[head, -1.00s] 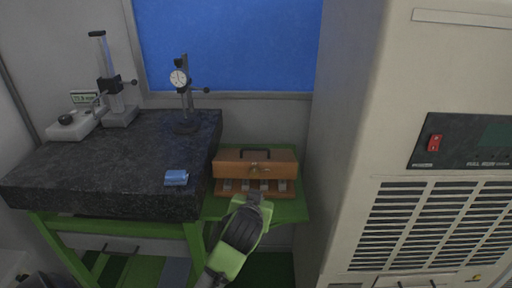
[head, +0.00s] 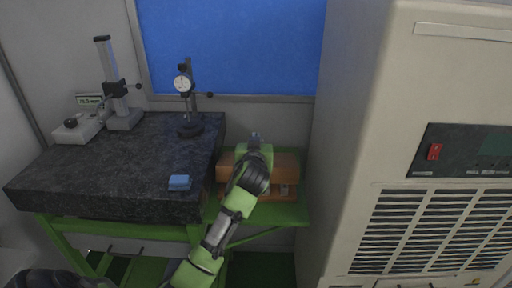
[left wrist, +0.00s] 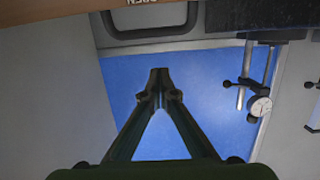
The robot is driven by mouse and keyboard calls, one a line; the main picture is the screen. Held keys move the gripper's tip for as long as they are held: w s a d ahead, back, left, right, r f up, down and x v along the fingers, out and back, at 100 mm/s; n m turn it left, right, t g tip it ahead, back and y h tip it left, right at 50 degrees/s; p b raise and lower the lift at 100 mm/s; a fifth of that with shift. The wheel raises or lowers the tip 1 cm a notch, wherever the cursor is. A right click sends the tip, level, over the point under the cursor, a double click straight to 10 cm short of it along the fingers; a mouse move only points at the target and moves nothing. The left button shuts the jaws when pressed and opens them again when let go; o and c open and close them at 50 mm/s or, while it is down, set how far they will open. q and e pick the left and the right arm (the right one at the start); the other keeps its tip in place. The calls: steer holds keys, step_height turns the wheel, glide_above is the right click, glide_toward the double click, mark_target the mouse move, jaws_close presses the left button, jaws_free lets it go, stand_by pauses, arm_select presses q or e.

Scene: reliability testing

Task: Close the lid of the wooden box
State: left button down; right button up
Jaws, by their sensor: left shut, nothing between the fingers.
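The wooden box (head: 287,167) sits on the green side shelf between the granite table and the beige cabinet. Its upper wooden part shows on both sides of my left arm, with a lower front strip below. My arm covers its middle, so the lid's angle is hard to tell. My left gripper (head: 256,138) is shut and empty, its tips in front of the wall, above and beyond the box's top edge. In the left wrist view the shut fingers (left wrist: 159,82) point toward a brown wooden edge (left wrist: 45,10) and a dark handle (left wrist: 150,35), apart from both. My right gripper is out of view.
The granite table (head: 110,160) stands left, with a dial gauge stand (head: 187,100), a height gauge (head: 115,90) and a blue block (head: 179,183). The tall beige cabinet (head: 345,150) closely bounds the right. The blue panel (head: 235,45) is behind.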

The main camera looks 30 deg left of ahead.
arm_select(q)
steer(key=shift+w+a, duration=0.4)
steer(key=shift+w, duration=0.2)
steer(key=shift+s+d+f+p, duration=0.2)
steer(key=shift+f+p, duration=0.15)
steer(key=shift+f, duration=0.25)
steer(key=shift+s+d+f+p, duration=0.1)
steer(key=shift+s+f+p, duration=0.15)
steer(key=shift+f, duration=0.35)
steer(key=shift+s+d+f, duration=0.25)
steer(key=shift+s+f, duration=0.25)
steer(key=shift+f, duration=0.15)
steer(key=shift+w, duration=0.1)
steer(key=shift+f, duration=0.1)
steer(key=s+f+t+b, duration=0.1)
steer(key=b, duration=0.5)
steer(key=s+d+f+t+y+b, duration=0.1)
steer(key=f+b, duration=0.1)
steer(key=b, duration=0.4)
steer(key=s+d+f+t+y+b, duration=0.1)
steer(key=s+f+b, duration=0.1)
steer(key=b, duration=0.4)
steer(key=shift+d+f+t+b, duration=0.1)
steer(key=shift+d+t+b, duration=0.15)
steer(key=shift+t+b, duration=0.1)
